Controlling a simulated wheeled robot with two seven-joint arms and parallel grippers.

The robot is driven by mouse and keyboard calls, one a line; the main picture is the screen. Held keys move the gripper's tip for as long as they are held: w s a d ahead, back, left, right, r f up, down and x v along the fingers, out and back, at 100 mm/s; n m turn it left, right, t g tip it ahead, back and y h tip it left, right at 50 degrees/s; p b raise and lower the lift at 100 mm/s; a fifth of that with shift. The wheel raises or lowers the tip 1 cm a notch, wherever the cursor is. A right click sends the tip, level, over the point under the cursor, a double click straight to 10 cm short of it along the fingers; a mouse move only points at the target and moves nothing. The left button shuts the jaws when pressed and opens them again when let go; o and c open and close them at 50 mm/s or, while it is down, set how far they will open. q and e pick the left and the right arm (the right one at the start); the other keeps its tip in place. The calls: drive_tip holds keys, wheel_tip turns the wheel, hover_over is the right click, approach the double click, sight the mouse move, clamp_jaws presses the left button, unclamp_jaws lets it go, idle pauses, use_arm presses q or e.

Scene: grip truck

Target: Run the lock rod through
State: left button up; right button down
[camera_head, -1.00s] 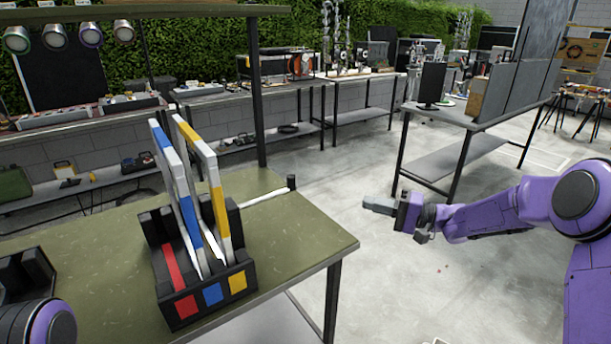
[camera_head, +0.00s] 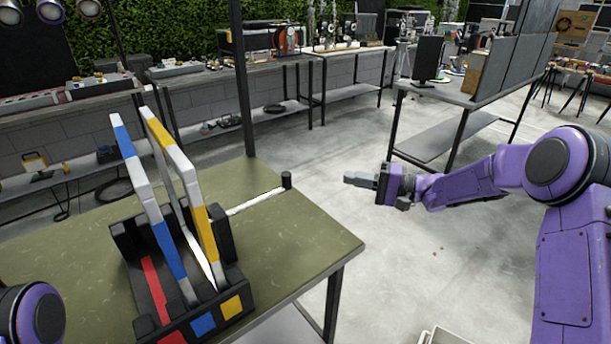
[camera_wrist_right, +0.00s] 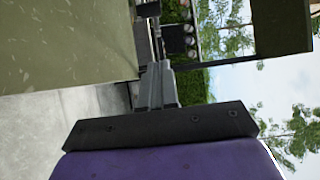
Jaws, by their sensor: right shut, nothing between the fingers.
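A white lock rod (camera_head: 257,200) with a black knob (camera_head: 287,180) at its far end lies on the green table, to the right of a black rack (camera_head: 236,283). The rod's near end meets or passes behind the rack; I cannot tell which. A blue-and-white frame (camera_head: 150,205) and a yellow-and-white frame (camera_head: 183,170) stand upright in the rack, by its blue and yellow marks. The red-marked lane holds no frame. My right gripper (camera_head: 347,178) is shut and empty, past the table's right edge. Its fingers show in the right wrist view (camera_wrist_right: 157,72). My left gripper is out of view.
The green table (camera_head: 300,235) has clear surface right of the rack. A dark post (camera_head: 244,80) rises from its back edge. Grey workbenches (camera_head: 340,52) with equipment line the back. A table with a monitor (camera_head: 428,60) stands at the back right. Open floor lies between.

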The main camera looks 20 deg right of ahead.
drive_tip(key=s+a+p+x, duration=0.1)
drive_tip(key=s+p+x, duration=0.1)
drive_tip(key=x, duration=0.9)
drive_tip(key=shift+a+p, duration=0.35)
drive_tip(key=shift+a, duration=0.3)
drive_tip(key=shift+w, duration=0.1)
drive_tip(key=s+a+p, duration=0.2)
drive_tip(key=s+a, duration=0.1)
drive_tip(key=a, duration=0.5)
drive_tip(key=s+a+p, duration=0.1)
drive_tip(key=s+a, duration=0.2)
drive_tip(key=a, duration=0.5)
drive_tip(key=shift+p, duration=0.35)
drive_tip(key=shift+d, duration=0.1)
